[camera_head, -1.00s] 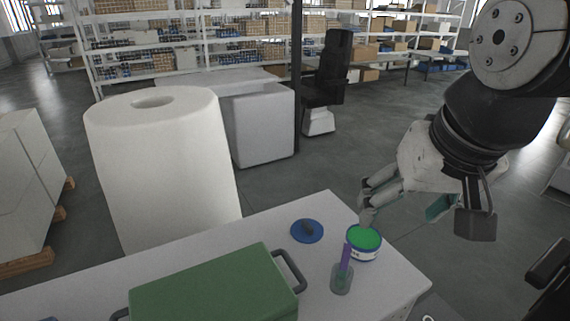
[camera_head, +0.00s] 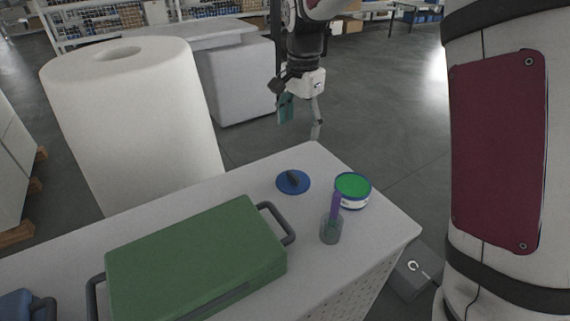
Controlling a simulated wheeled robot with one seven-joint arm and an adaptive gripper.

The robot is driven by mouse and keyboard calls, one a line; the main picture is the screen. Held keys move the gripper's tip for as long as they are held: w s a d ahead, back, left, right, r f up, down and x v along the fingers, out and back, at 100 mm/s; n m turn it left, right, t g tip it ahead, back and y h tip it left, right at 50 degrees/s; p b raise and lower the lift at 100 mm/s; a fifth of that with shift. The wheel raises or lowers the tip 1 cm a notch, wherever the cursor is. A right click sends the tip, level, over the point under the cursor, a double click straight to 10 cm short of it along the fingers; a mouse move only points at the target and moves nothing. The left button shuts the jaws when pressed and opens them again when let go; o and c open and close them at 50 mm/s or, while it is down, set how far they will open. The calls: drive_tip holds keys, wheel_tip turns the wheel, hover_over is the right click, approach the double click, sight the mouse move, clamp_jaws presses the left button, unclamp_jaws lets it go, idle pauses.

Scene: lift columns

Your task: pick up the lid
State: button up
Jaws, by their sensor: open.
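The lid (camera_head: 293,182) is a flat blue disc with a dark raised handle. It lies on the white table (camera_head: 222,190), near its far edge. My gripper (camera_head: 301,128) is open and empty, pointing down above and beyond the lid, apart from it. The gap between gripper and lid in depth is hard to judge. A round tub (camera_head: 352,190) with a green top and a blue-and-white side stands on the table just right of the lid.
A large green case (camera_head: 195,258) with grey handles fills the table's middle. A blue object (camera_head: 22,305) sits at lower left. A big white roll (camera_head: 130,125) stands behind the table.

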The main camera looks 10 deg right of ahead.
drive_tip(key=w+a+f+m, duration=0.1)
drive_tip(key=w+f+m, duration=0.1)
drive_tip(key=w+f, duration=0.3)
hover_over(292, 175)
drive_tip(key=shift+g, duration=0.4)
drive_tip(key=f, duration=0.7)
drive_tip(key=a+f, duration=0.1)
drive_tip(key=f, duration=0.2)
drive_tip(key=shift+s+f, duration=0.3)
drive_tip(key=shift+f, duration=0.1)
drive_tip(key=shift+w+d+f+p, duration=0.1)
drive_tip(key=shift+d+f+p, duration=0.1)
drive_tip(key=shift+f, duration=0.65)
drive_tip(key=shift+w+d+f+p, duration=0.1)
drive_tip(key=shift+f+p, duration=0.05)
drive_tip(key=shift+f, duration=0.75)
drive_tip(key=shift+w+d+f+p, duration=0.1)
drive_tip(key=shift+d+f+p, duration=0.1)
drive_tip(key=shift+f, duration=0.65)
drive_tip(key=shift+c, duration=0.2)
drive_tip(key=c, duration=1.2)
